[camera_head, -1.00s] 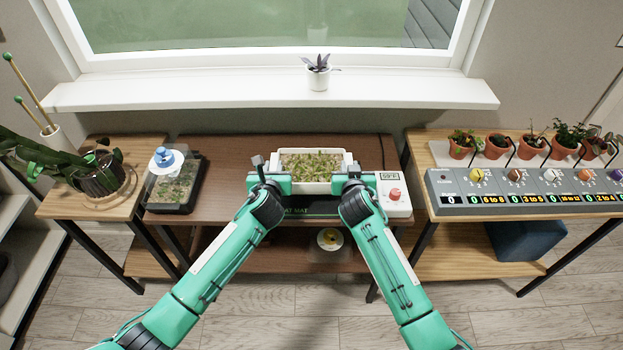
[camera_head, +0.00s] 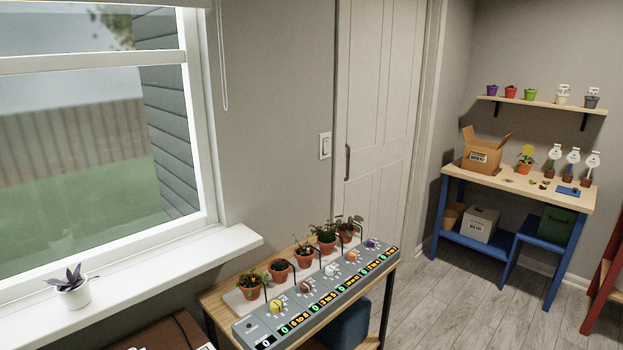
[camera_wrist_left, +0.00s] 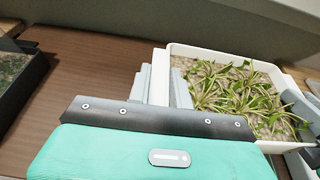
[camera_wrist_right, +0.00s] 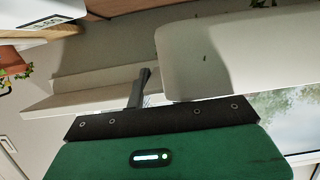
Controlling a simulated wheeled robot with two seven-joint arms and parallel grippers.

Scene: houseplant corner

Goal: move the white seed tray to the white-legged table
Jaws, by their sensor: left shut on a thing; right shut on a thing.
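The white seed tray (camera_wrist_left: 225,52), filled with soil and green seedlings, shows in the left wrist view. My left gripper (camera_wrist_left: 167,85) is shut on its near left wall. A grey part at that view's right edge, by the tray's opposite end, looks like my other gripper. In the right wrist view my right gripper (camera_wrist_right: 145,88) is shut beside a large pale wall, which looks like the tray's side (camera_wrist_right: 240,50); the grip itself is mostly hidden. The head view shows neither the tray nor my grippers. No white-legged table is in view.
A brown tabletop (camera_wrist_left: 100,85) lies below left, with a dark box (camera_wrist_left: 18,85) on it. In the head view, a control panel (camera_head: 325,305) and potted plants fill a wooden table. A blue-legged table (camera_head: 520,185) stands at the far right, with open grey floor (camera_head: 440,300) before it.

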